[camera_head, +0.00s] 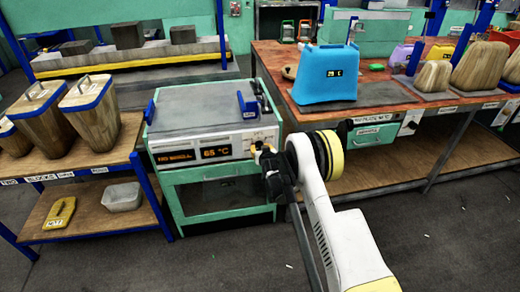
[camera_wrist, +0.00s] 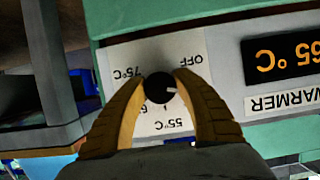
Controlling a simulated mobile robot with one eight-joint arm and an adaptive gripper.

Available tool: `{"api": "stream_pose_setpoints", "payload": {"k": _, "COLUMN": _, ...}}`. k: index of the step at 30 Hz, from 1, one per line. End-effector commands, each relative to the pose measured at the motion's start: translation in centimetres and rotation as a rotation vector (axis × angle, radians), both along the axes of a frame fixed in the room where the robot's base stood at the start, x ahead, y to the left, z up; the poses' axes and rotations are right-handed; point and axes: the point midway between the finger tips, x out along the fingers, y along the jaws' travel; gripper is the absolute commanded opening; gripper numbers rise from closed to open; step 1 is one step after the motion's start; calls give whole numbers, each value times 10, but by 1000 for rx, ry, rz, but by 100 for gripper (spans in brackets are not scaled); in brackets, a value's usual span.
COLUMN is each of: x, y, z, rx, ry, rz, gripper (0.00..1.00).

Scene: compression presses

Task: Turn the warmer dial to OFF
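The warmer (camera_head: 200,149) is a green-framed unit with a grey top, and its orange display reads 65 °C. In the wrist view, where the panel appears upside down, the round black warmer dial (camera_wrist: 158,88) has a white mark on its right side. OFF is printed to its upper right, 75°C to its upper left, and 55°C below right. My gripper (camera_wrist: 161,79) has its tan fingertips on both sides of the dial, seemingly touching it. In the head view my gripper (camera_head: 262,150) is at the panel's right end and hides the dial.
The wooden bench (camera_head: 272,56) on the right holds a blue press-shaped block (camera_head: 325,75) and several wooden pieces. A shelf table (camera_head: 122,150) with lidded wooden containers stands close on the left. The floor in front of the warmer is clear.

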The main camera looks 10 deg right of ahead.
Motion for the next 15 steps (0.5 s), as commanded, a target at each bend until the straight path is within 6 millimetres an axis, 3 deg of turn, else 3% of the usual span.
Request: {"api": "stream_pose_setpoints", "payload": {"k": 15, "x": 0, "y": 1, "z": 0, "rx": -105, "ry": 0, "rz": 1, "gripper": 4}}
